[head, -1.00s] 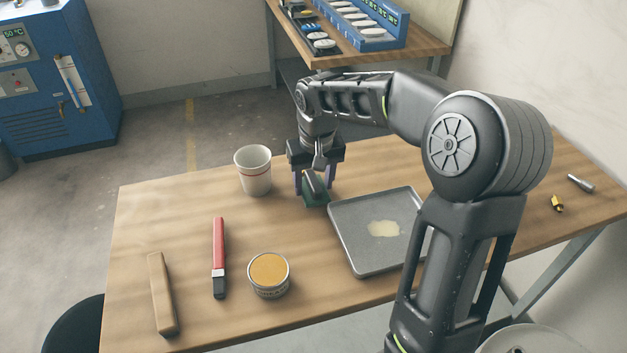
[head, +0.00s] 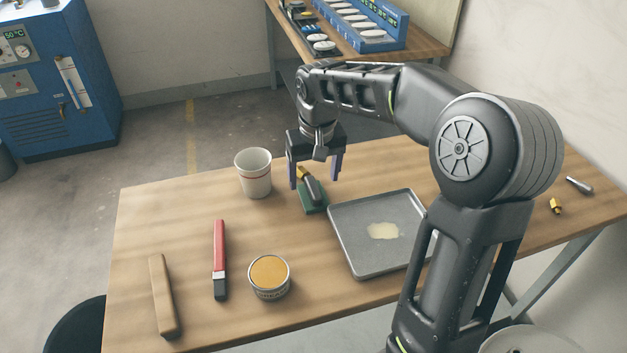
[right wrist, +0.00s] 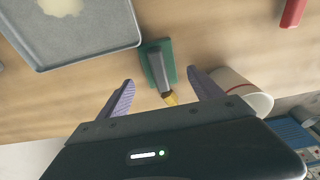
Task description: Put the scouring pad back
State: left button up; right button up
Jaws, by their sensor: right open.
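The green scouring pad (head: 314,205) lies on the table between the paper cup and the grey tray; a dark grey piece with a yellow end (head: 303,173) sits on top of it. The pad also shows in the right wrist view (right wrist: 152,69), beyond the fingertips, with the grey piece across it. My right gripper (head: 314,184) is open and empty above the pad, its two purple fingers apart on either side of the grey piece as seen from the head. The right wrist view shows the same open fingers (right wrist: 161,79). My left gripper is not in view.
The white cup (head: 254,182) stands close left of the pad. The tray (head: 352,256), with a pale patch in it, lies just right. A tin (head: 269,287), red-handled brush (head: 219,247) and wooden bar (head: 161,298) are nearer the front left. Small brass (head: 556,206) and metal parts (head: 579,185) lie far right.

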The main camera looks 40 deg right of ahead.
aim_at(316, 192)
notch_tip(316, 192, up, 10)
jog(key=s, duration=0.1)
jog(key=shift+s+a, duration=0.15)
jog(key=shift+a, duration=0.05)
jog(key=shift+f, duration=0.15)
dwell(0.3)
